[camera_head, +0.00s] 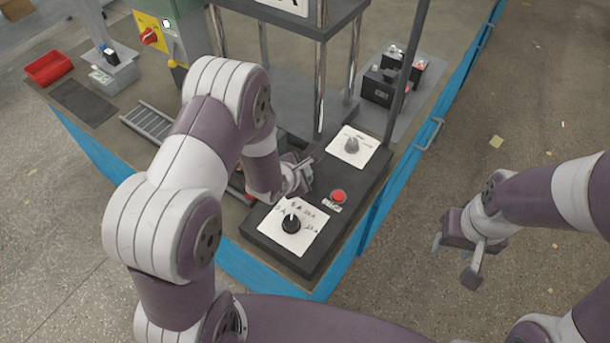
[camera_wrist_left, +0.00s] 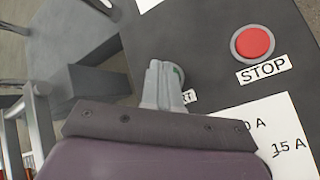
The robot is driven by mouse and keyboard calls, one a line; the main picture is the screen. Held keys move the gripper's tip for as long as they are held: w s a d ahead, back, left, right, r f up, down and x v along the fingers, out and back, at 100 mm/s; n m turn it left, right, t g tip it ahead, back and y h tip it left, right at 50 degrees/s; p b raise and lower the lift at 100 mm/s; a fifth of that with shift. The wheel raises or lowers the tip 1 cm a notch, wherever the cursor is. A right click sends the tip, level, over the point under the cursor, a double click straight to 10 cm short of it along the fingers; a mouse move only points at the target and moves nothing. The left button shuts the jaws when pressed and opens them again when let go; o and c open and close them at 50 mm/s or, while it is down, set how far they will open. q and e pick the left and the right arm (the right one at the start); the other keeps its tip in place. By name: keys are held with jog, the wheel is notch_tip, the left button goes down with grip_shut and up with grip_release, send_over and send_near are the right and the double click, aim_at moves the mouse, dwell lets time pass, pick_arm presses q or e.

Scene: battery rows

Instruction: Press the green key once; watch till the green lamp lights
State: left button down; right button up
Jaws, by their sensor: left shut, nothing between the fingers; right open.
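My left gripper (camera_head: 306,176) is shut and empty, low over the dark control panel (camera_head: 345,222). In the left wrist view its closed fingertips (camera_wrist_left: 164,72) are at the green key (camera_wrist_left: 180,73). Only a sliver of the key shows beside the fingers, above a partly covered label ending in "RT". I cannot tell whether the fingers touch or press it. The key is hidden behind the gripper in the head view. I cannot make out a lit green lamp in either view. My right gripper (camera_head: 457,262) is open and empty, off to the right over the floor.
The red STOP button (camera_head: 338,196) is right of the left gripper; it also shows in the wrist view (camera_wrist_left: 254,42). A black dial (camera_head: 291,223) and a grey knob (camera_head: 352,146) sit on white plates. A dark post (camera_head: 405,75) rises at the panel's far side.

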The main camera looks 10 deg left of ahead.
pick_arm(q)
jog(key=shift+f, duration=0.3)
jog(key=shift+r, duration=0.15)
dwell(0.4)
jog(key=shift+r+p, duration=0.65)
jog(key=shift+p, duration=0.05)
notch_tip(320, 180, up, 5)
jog(key=p, duration=0.5)
jog(key=shift+r, duration=0.1)
dwell(0.5)
